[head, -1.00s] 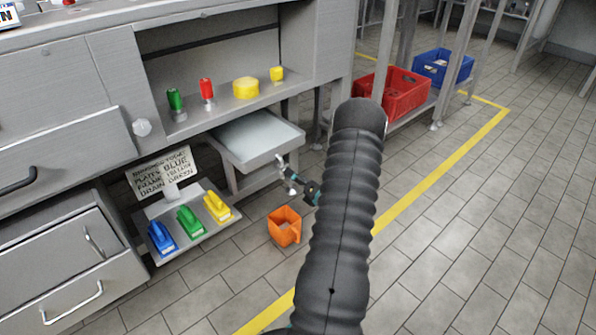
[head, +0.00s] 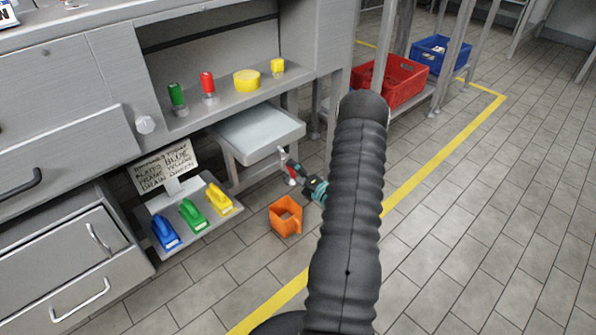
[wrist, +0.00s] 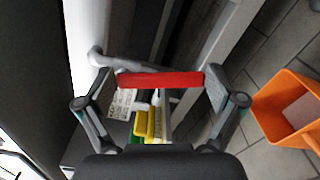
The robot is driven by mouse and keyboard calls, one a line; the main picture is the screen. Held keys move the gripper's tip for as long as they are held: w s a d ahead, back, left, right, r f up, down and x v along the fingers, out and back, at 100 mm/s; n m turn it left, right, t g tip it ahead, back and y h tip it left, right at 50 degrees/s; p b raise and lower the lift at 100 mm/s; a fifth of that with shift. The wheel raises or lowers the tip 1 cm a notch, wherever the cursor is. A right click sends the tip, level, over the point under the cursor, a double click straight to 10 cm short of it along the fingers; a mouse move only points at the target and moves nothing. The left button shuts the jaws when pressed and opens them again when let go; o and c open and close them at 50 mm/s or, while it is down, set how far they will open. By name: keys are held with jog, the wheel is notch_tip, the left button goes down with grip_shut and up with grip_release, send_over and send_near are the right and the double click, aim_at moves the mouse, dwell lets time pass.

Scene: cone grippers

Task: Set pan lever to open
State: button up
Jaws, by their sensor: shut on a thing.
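A grey pan (head: 262,130) sits under the shelf of the grey unit. A red lever (wrist: 160,79) lies across the wrist view, spanning the space between my two fingers. A small bit of red also shows by my gripper (head: 291,166) in the head view, below the pan's front edge. My gripper (wrist: 161,82) is shut on the red lever, with one finger at each end of it. A grey pipe-like part (wrist: 97,57) is just beyond the left finger. My arm hides some of the area behind it in the head view.
An orange bin (head: 285,217) stands on the floor close to my gripper. Blue, green and yellow brushes (head: 192,215) lie on a low tray beside a sign (head: 165,167). Red (head: 392,82) and blue crates (head: 442,55) are at the back right. Floor at right is clear.

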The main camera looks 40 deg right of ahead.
jog(key=shift+d, duration=0.15)
jog(key=o, duration=1.3)
jog(key=shift+s, duration=0.15)
jog(key=s, duration=1.1)
jog(key=shift+s+d, duration=0.35)
jog(key=shift+d, duration=0.05)
